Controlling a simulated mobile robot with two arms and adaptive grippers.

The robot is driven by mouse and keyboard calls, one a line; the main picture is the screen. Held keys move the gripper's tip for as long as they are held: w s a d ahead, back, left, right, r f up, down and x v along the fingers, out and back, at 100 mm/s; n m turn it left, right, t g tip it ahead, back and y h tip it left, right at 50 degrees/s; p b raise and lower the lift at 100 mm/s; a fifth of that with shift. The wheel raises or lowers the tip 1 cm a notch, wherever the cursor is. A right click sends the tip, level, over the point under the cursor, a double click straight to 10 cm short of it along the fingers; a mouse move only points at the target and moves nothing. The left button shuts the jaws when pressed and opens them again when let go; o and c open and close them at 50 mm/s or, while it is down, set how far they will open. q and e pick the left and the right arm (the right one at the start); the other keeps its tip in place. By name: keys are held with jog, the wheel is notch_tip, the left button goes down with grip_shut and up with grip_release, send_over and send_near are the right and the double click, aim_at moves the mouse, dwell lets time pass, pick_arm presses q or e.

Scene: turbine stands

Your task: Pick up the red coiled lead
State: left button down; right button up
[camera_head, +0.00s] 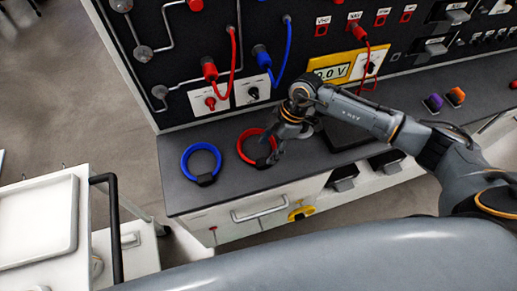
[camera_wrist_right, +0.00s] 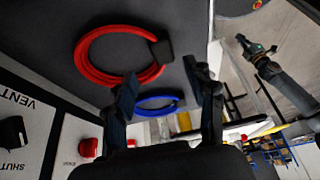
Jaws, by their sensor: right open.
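The red coiled lead (camera_head: 241,147) lies as a ring with a black block on the grey worktop. It also shows in the right wrist view (camera_wrist_right: 84,62), its ring and block whole in sight. My right gripper (camera_head: 277,148) is open at the right side of the red ring and overlaps its edge in the head view. In the wrist view its two fingers (camera_wrist_right: 165,90) are apart with nothing between them, and the ring lies beyond, mostly left of them. What appears to be my left arm (camera_wrist_right: 264,62) shows at the right there; its jaws are too small to judge.
A blue coiled lead (camera_head: 184,160) lies left of the red one on the worktop (camera_head: 225,182). The black panel (camera_head: 190,65) with plugged red and blue leads rises behind. A white cart (camera_head: 70,255) with a tray stands at the lower left.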

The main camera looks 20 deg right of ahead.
aim_at(264, 161)
jog(key=x, duration=0.3)
jog(key=p+x, duration=0.1)
jog(key=shift+s+d+f, duration=0.25)
jog(key=shift+s+f, duration=0.1)
jog(key=shift+a+f, duration=0.15)
jog(key=shift+f, duration=0.2)
jog(key=shift+c, duration=0.2)
grip_shut()
